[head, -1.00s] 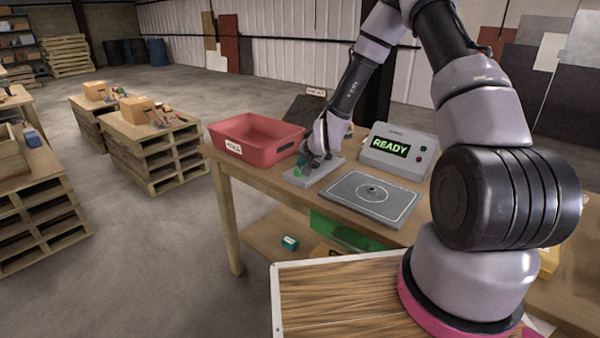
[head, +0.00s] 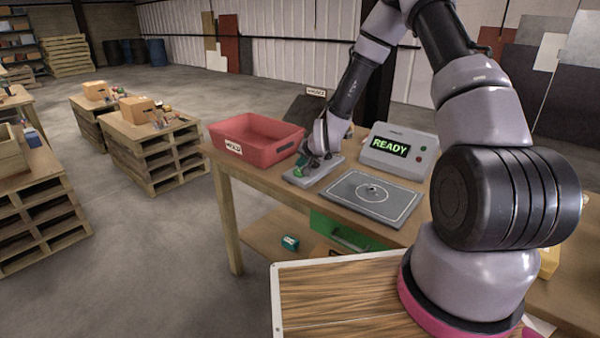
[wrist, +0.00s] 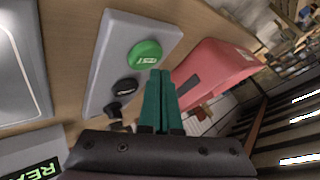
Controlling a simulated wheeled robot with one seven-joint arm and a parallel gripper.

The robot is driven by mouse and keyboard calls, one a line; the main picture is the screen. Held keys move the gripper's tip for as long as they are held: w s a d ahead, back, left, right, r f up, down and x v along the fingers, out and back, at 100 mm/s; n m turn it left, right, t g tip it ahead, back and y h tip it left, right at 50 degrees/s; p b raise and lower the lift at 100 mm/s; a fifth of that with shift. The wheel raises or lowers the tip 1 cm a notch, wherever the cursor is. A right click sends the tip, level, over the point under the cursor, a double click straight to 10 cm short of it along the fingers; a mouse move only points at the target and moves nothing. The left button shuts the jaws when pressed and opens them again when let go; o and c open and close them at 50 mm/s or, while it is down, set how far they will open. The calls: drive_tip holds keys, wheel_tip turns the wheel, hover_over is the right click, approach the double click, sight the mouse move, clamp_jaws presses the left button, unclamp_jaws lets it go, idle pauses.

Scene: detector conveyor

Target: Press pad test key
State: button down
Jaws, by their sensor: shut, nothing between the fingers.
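The green round test key (wrist: 145,53) sits on a grey key panel (wrist: 135,25), beside a black key (wrist: 126,87). In the head view, the green key (head: 299,172) shows at the left part of the panel (head: 322,168) on the bench. My gripper (wrist: 160,73) has teal fingers, shut together and empty. In the wrist view the fingertips appear just beside the key's lower right edge. I cannot tell whether they touch it. In the head view my gripper (head: 304,161) is over the panel, partly hidden by my wrist.
A red bin (head: 256,137) stands left of the panel. A grey unit with a lit READY display (head: 390,146) stands to the right. A flat grey plate (head: 345,196) with a white outline lies in front. The wooden bench (head: 240,168) carries them all.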

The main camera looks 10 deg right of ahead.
drive_tip(key=shift+f, duration=0.15)
drive_tip(key=shift+f, duration=0.25)
drive_tip(key=shift+f, duration=0.4)
idle(0.7)
drive_tip(key=shift+r, duration=0.8)
drive_tip(key=shift+r, duration=2.55)
